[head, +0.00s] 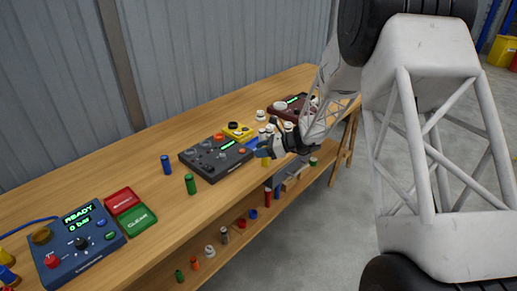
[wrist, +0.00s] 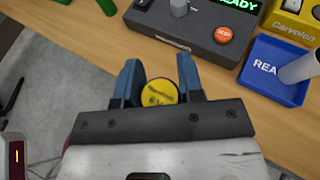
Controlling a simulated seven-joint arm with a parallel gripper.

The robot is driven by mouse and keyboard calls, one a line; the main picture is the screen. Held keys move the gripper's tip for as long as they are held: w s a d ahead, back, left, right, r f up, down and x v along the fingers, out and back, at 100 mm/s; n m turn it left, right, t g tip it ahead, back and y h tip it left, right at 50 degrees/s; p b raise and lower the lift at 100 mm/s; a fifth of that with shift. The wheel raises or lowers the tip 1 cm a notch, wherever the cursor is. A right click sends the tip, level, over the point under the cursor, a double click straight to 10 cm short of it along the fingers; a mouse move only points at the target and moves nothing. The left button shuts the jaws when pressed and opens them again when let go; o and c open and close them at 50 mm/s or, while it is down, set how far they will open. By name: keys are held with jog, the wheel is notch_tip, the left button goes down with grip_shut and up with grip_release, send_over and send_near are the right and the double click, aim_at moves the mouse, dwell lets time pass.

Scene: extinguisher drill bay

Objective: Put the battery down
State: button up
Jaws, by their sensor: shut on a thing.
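A yellow battery (wrist: 159,92) is held end-on between the blue fingers of my gripper (wrist: 158,75) in the wrist view. Its round top faces the camera, with small dark print on it. In the head view my gripper (head: 266,149) is near the table's front edge, right of the grey control panel, and the yellow battery (head: 265,161) shows below the fingers. Its lower end is hidden in the wrist view, and I cannot tell whether it touches the table. A blue battery (head: 166,164) and a green battery (head: 190,183) stand upright left of the grey panel.
The grey control panel (wrist: 208,22) has an orange button. A blue tray (wrist: 262,88) holds a pale cylinder (wrist: 300,69); a yellow box (wrist: 292,20) stands behind. A blue panel (head: 85,247), red tray (head: 121,201) and green tray (head: 136,219) lie left. A lower shelf (head: 250,228) holds small items.

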jog(key=shift+d, duration=0.6)
jog(key=w+a+f, duration=0.1)
jog(key=w+a, duration=0.1)
jog(key=w, duration=1.4)
jog(key=shift+a+f, duration=0.15)
jog(key=shift+f, duration=0.15)
jog(key=shift+f, duration=1.75)
jog(key=shift+f, duration=0.1)
jog(key=o, duration=0.7)
jog(key=shift+s, duration=0.1)
